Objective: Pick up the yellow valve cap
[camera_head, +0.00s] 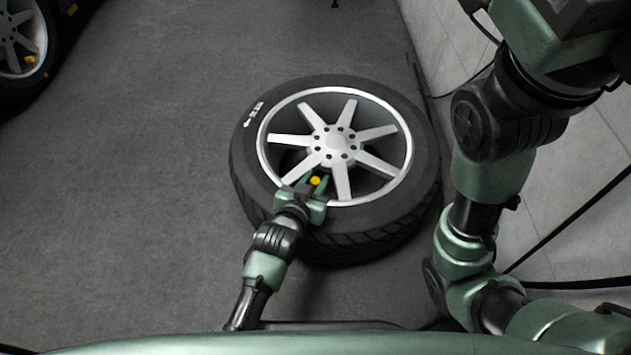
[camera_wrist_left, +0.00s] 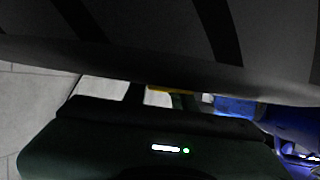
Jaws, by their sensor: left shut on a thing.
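The yellow valve cap (camera_head: 315,181) is between the fingertips of my left gripper (camera_head: 314,183), which is shut on it. They are at the near inner edge of a wheel lying flat on the floor, with a black tire (camera_head: 262,160) and a silver spoked rim (camera_head: 335,144). In the left wrist view a strip of the yellow cap (camera_wrist_left: 172,89) shows between the dark fingers of the gripper (camera_wrist_left: 160,97). I cannot tell whether the cap still touches the wheel. My right arm rises at the right of the head view; its gripper is out of sight.
Another wheel (camera_head: 22,45) with a small yellow part stands at the top left. A light tiled wall or floor area (camera_head: 590,160) with black cables (camera_head: 570,218) lies to the right. The grey floor (camera_head: 150,180) on the left is clear. Something blue (camera_wrist_left: 240,108) shows in the left wrist view.

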